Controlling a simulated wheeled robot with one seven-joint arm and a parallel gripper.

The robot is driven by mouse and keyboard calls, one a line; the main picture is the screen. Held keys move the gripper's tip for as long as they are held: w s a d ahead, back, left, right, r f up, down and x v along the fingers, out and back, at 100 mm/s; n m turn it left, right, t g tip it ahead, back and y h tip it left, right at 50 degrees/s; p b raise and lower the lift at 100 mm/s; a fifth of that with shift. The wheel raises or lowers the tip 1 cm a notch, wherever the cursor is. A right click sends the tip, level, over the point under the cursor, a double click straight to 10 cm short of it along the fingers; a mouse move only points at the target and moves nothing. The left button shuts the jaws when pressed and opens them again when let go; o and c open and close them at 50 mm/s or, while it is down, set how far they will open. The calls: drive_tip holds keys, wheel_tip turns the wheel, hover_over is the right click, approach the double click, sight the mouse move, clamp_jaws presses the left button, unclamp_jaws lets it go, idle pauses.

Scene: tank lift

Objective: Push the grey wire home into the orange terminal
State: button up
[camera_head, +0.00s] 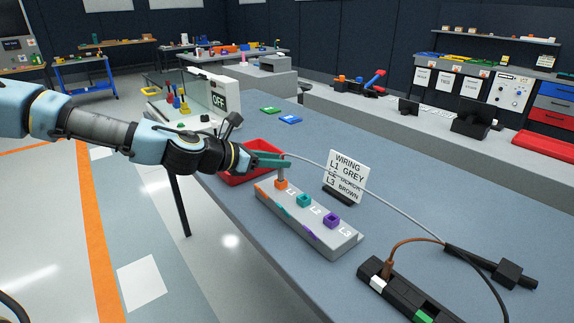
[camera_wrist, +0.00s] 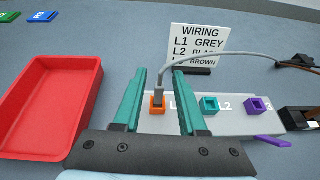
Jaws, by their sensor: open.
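The orange terminal (camera_head: 281,185) is at the L1 end of the grey terminal block (camera_head: 325,243); it also shows in the wrist view (camera_wrist: 158,108). The grey wire (camera_head: 385,205) arcs over the block from the right. Its grey end piece (camera_wrist: 159,93) stands upright at the orange terminal's mouth; how deep it sits cannot be told. My gripper (camera_head: 286,160) is open, its teal fingers pointing over the terminal. In the wrist view its fingers (camera_wrist: 158,80) stand on either side of the wire end, with gaps visible.
Teal terminal L2 (camera_head: 303,200) and purple terminal L3 (camera_head: 331,220) sit along the block. A wiring sign (camera_head: 346,172) stands behind it. A red tray (camera_wrist: 50,110) lies left of it. A black strip (camera_head: 405,292) with a brown wire lies at the right.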

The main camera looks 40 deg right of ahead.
drive_tip(key=v, duration=0.2)
drive_tip(key=p+v, duration=0.1)
drive_tip(key=v, duration=0.1)
drive_tip(key=shift+a+r, duration=0.2)
drive_tip(key=shift+r, duration=0.2)
drive_tip(key=shift+a+r+p, duration=0.1)
drive_tip(key=shift+a+p, duration=0.55)
drive_tip(key=shift+p, duration=0.2)
drive_tip(key=shift+a, duration=0.1)
